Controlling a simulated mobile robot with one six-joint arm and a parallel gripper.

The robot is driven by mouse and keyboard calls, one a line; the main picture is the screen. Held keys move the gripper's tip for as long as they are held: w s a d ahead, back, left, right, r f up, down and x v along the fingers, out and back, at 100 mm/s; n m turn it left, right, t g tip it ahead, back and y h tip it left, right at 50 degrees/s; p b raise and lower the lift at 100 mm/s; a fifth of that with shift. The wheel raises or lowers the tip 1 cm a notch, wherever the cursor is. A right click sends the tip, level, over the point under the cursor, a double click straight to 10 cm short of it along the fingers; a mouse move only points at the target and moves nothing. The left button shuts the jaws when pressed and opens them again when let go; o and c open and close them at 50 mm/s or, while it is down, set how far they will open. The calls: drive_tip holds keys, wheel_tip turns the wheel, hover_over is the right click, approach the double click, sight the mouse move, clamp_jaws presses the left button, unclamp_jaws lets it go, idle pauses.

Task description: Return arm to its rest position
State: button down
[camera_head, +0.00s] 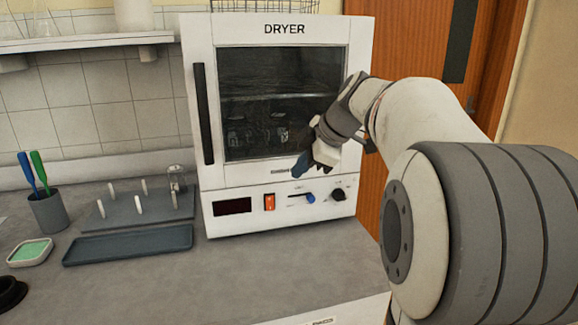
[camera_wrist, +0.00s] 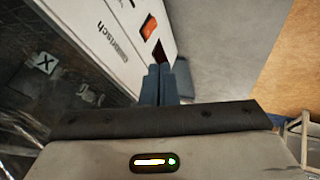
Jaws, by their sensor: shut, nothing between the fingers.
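My gripper (camera_head: 301,166) is in front of the lower right part of the white dryer (camera_head: 193,125), near the lower edge of its dark window (camera_head: 270,75). My arm reaches in from the right. In the wrist view my gripper's blue-grey fingers (camera_wrist: 160,72) are together with nothing between them, beside the dryer's front panel. I cannot tell whether the fingertips touch the panel. The dryer door looks shut, with its long black handle (camera_head: 203,112) at the left.
The dryer front has an orange switch (camera_head: 270,202), a blue-tipped lever (camera_head: 309,198) and a black knob (camera_head: 338,194). Left on the grey counter are a rack with pegs (camera_head: 120,212), a flat tray (camera_head: 128,246), a cup (camera_head: 48,212) and a green-filled dish (camera_head: 30,252). A wooden door (camera_head: 415,40) stands behind.

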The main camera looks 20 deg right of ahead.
drive_tip(key=s+a+f+m+g+h+p, duration=0.1)
drive_tip(key=s+f+m, duration=0.3)
drive_tip(key=s, duration=0.4)
drive_tip(key=s+a+f+m+g+h+p, duration=0.1)
drive_tip(key=s+a+f+m+h+p, duration=0.1)
drive_tip(key=s+m, duration=0.4)
drive_tip(key=s+a+f+m+g+h+p, duration=0.1)
drive_tip(key=s+a+f+m+p, duration=0.2)
drive_tip(key=s+f+m, duration=0.3)
drive_tip(key=s+p, duration=0.1)
drive_tip(key=s, duration=0.2)
drive_tip(key=shift+s+a+h, duration=0.3)
drive_tip(key=shift+a, duration=0.1)
drive_tip(key=c, duration=2.2)
unclamp_jaws()
